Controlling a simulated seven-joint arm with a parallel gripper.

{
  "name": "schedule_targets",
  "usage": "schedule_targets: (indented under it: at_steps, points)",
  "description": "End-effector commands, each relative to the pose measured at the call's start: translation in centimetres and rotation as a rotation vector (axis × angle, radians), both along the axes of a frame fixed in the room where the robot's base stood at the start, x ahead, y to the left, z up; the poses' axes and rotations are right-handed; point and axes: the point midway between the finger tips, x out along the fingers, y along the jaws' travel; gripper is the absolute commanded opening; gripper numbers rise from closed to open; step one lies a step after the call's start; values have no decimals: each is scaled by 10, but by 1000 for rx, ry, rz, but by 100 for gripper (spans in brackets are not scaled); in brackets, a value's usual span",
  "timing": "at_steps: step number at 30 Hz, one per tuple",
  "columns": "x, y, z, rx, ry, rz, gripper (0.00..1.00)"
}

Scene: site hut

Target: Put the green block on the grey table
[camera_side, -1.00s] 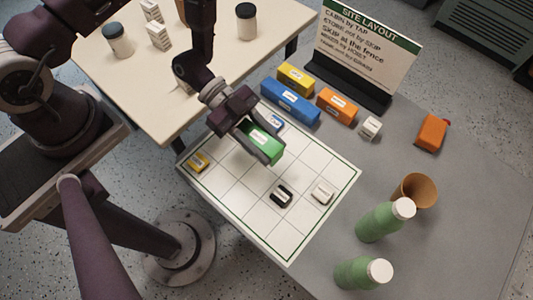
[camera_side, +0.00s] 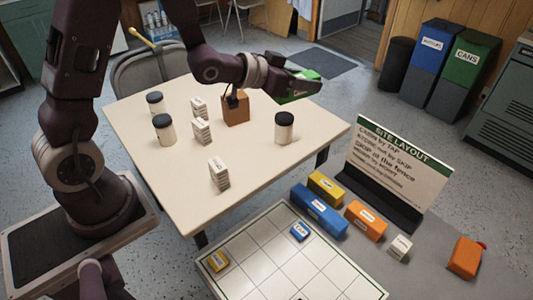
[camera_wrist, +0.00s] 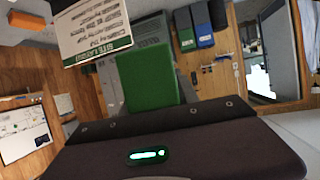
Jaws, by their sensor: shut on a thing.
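My gripper (camera_side: 305,86) is shut on the green block (camera_side: 290,98) and holds it up in the air, near the far right part of the cream table. The fingers partly cover the block in the side view. The block also shows large in the wrist view (camera_wrist: 150,76), beyond the dark gripper body. The grey table (camera_side: 432,282) is at the lower right of the side view, partly cut off. The block is well away from its surface.
A white grid board (camera_side: 278,268) with small blocks lies on the grey table. Blue (camera_side: 318,212), yellow (camera_side: 325,187) and orange (camera_side: 366,222) blocks stand beside the sign (camera_side: 400,165). The cream table (camera_side: 250,170) holds jars, white blocks and a brown box (camera_side: 236,109).

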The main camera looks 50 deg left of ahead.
Motion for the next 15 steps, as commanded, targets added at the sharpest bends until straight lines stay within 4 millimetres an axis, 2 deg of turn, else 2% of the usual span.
schedule_targets:
  at_steps: [1,3,6,10,15]
  points:
    - [1,11,16,1,-8,55,0]
    - [0,24,29,0,-6,122,0]
    - [-3,36,37,5,-2,162,0]
    - [-25,45,31,27,-9,78,0]
    - [-61,40,22,15,-4,-71,0]
